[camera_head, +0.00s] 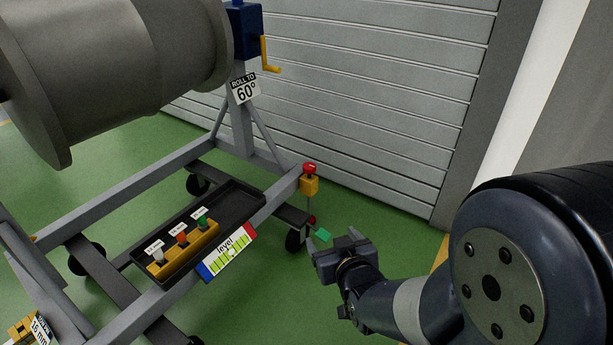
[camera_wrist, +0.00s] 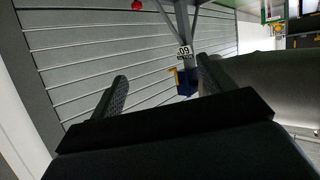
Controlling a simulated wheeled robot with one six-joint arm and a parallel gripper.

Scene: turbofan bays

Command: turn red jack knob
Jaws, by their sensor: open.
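The red jack knob (camera_head: 309,168) sits on top of a yellow block (camera_head: 309,185) at the right corner of the grey engine stand. It also shows in the wrist view as a small red shape (camera_wrist: 137,5) at the top edge. My gripper (camera_head: 336,238) is open, below and to the right of the knob in the head view, apart from it. In the wrist view its two fingers (camera_wrist: 160,80) are spread with nothing between them. A small green piece shows beside the gripper in the head view; I cannot tell what it is.
A black tray (camera_head: 258,197) on the stand holds a yellow rack (camera_head: 186,250) with grey, orange and green-topped pieces. A level gauge (camera_head: 229,253) hangs on the frame. A large grey cylinder (camera_head: 110,60) is above. The shutter wall (camera_head: 380,90) is behind; green floor lies around.

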